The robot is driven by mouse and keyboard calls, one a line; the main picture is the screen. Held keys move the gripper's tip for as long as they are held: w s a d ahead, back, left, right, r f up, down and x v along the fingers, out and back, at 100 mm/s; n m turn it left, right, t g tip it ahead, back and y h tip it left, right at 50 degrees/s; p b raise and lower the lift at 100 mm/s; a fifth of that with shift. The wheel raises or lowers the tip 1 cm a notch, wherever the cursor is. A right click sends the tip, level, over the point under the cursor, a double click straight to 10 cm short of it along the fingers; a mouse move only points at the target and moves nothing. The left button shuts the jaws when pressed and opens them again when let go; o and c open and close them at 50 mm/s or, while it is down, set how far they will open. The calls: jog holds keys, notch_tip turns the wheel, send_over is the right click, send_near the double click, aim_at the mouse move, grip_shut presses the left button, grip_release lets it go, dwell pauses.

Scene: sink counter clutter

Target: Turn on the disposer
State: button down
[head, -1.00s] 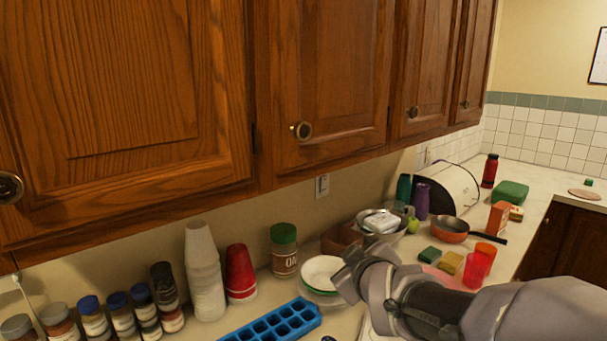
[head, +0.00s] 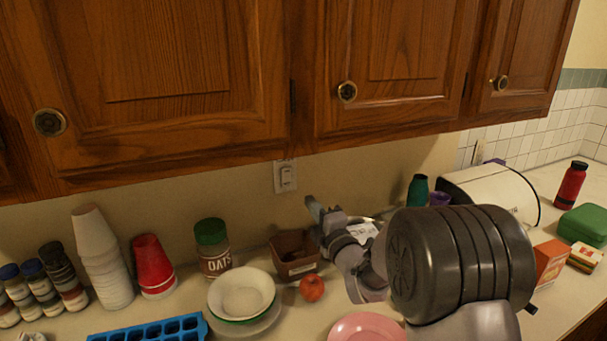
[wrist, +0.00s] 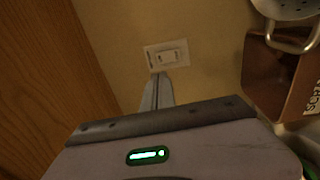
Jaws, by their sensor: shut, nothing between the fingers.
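A white wall switch plate with a light rocker (head: 285,176) is on the beige wall just under the wooden cabinets. It also shows in the wrist view (wrist: 168,56), upper centre, with a few dark marks at its left side. I cannot tell whether the rocker is on or off. My gripper (head: 314,208) is shut and empty, raised above the counter, just right of and below the switch in the head view. In the wrist view my fingertips (wrist: 158,80) point at the plate's lower edge. I cannot tell whether they touch it. No disposer is in view.
A brown box (head: 293,256) and a red apple (head: 312,288) are below my gripper. Stacked bowls (head: 240,294), an oats jar (head: 212,247) and red cups (head: 152,266) stand left. The cabinets (head: 390,60) overhang the wall. The wall around the switch is clear.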

aim_at(287, 172)
jog(key=b+x, duration=0.1)
jog(key=x, duration=1.2)
jog(key=shift+w+a, duration=0.15)
jog(key=shift+a, duration=0.15)
jog(key=shift+w+r, duration=0.15)
jog(key=shift+w+a+b, duration=0.1)
jog(key=shift+b, duration=0.25)
